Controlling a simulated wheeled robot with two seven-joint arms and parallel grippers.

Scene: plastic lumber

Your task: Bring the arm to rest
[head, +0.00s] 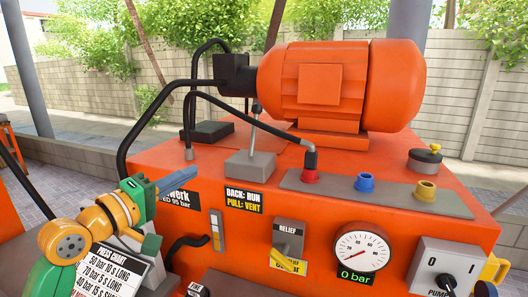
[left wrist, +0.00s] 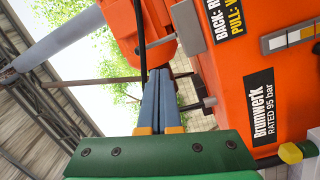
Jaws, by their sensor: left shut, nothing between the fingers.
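My left arm (head: 112,212) comes in from the lower left in the head view. Its left gripper (head: 190,173) points right, in front of the orange machine and over part of its black rating label (head: 185,203). In the left wrist view the two blue fingers of the left gripper (left wrist: 158,74) lie together with nothing between them. The rating label (left wrist: 263,107) shows whole there, to the right of the fingers. My right gripper is not in view.
The orange hydraulic unit (head: 140,160) fills the middle, with a motor (head: 330,85), a lever (head: 252,130), coloured ports and black hoses on top. Its front has a gauge (head: 362,252), a relief valve (head: 288,238) and a pump switch (head: 446,268). A pressure chart (head: 112,275) stands below my arm.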

